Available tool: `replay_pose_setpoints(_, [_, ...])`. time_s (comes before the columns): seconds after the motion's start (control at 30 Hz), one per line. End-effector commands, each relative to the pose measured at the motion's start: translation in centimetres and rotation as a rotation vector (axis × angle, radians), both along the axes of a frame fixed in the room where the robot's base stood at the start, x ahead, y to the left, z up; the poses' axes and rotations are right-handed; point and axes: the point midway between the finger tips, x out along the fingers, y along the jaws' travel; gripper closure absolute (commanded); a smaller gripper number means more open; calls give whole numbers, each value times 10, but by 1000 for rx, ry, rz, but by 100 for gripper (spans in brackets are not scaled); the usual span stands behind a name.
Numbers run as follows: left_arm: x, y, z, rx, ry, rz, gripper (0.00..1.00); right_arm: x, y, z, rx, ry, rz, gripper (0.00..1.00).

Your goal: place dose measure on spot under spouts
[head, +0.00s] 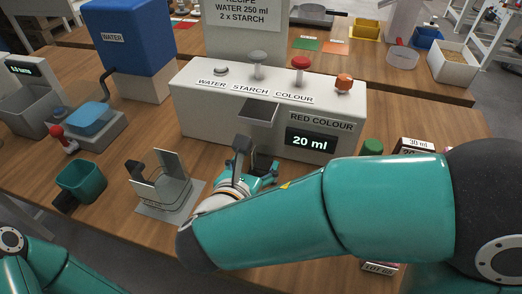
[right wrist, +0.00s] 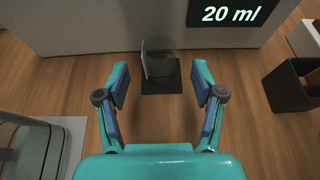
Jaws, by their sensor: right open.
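A small clear cup, which looks like the dose measure (right wrist: 158,58), stands upright on a dark square spot (right wrist: 161,84) in the right wrist view. The spot lies at the foot of the white dispenser, below its display. My right gripper (right wrist: 155,88) is open, its fingers on either side of the spot, with a gap between them and the cup. In the head view my right gripper (head: 262,172) is in front of the dispenser (head: 270,105), below the grey spout tray (head: 259,112), and hides the cup and spot. My left gripper is out of view.
The display (head: 309,142) reads 20 ml. A clear container on a metal plate (head: 165,205) stands left of my right gripper, with a teal cup (head: 82,180) farther left. A dark open box (right wrist: 292,88) is on the right in the wrist view.

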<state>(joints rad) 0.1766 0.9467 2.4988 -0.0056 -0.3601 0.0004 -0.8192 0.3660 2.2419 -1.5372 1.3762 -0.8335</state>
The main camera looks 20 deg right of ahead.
Motion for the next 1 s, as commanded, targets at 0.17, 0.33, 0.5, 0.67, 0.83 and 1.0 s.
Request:
replay_pose_setpoints(0.17, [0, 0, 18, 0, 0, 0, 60, -26, 19, 17, -3, 0, 4, 32])
replay_pose_setpoints(0.33, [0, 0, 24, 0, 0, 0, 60, -40, 29, 22, -1, 1, 3, 32])
replay_pose_setpoints(0.5, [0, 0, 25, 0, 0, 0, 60, -44, 31, 22, -2, 1, 1, 32])
replay_pose_setpoints(0.67, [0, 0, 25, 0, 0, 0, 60, -44, 31, 22, -2, 1, 1, 32])
replay_pose_setpoints(0.83, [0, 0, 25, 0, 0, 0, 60, -44, 31, 22, -2, 1, 1, 32])
replay_pose_setpoints(1.0, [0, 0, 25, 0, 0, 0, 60, -44, 31, 22, -2, 1, 1, 32])
